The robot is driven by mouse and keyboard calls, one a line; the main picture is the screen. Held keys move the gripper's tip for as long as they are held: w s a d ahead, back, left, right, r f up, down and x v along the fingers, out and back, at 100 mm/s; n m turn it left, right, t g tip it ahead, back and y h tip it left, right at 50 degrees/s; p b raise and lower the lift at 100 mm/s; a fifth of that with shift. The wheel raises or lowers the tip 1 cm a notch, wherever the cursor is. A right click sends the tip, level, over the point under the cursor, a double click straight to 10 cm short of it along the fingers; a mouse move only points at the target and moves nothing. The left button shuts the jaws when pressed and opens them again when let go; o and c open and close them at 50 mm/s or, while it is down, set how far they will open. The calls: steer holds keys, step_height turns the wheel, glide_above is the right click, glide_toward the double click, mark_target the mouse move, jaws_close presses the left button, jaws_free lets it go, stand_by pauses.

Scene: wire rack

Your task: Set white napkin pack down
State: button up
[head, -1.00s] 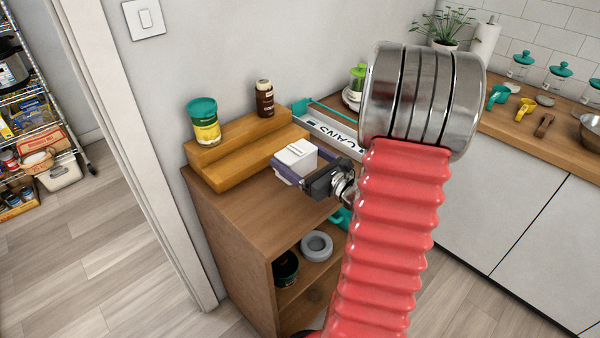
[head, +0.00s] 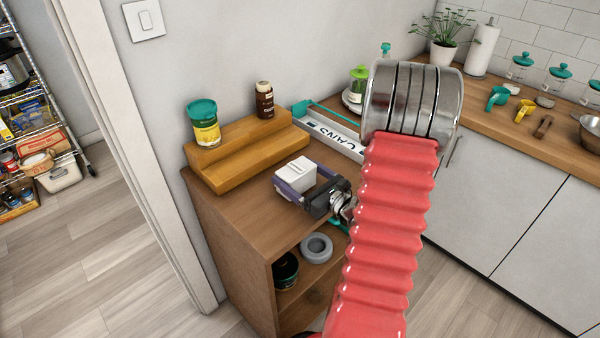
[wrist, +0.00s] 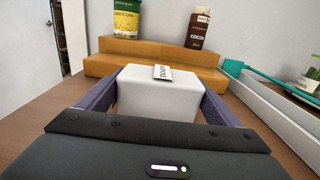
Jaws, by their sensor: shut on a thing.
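The white napkin pack (head: 295,175) is a small white block with a label on top. It is between the purple fingers of my gripper (head: 291,182), which is shut on it. In the wrist view the pack (wrist: 160,95) sits upright between the two fingers (wrist: 158,100), with its front lower part hidden by my gripper body. It is over the wooden cabinet top (head: 228,193), in front of the stepped wooden riser. Whether its underside touches the top cannot be told.
The two-step wooden riser (head: 240,150) holds a yellow can with a teal lid (head: 204,124) and a brown cocoa bottle (head: 264,100). A white CANS tray (head: 328,132) stands to the right. The cabinet top is bare left of the pack.

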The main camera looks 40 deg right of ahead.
steer(key=shift+f, duration=0.2)
steer(key=o, duration=1)
steer(key=shift+s+d, duration=0.15)
steer(key=shift+s, duration=5.85)
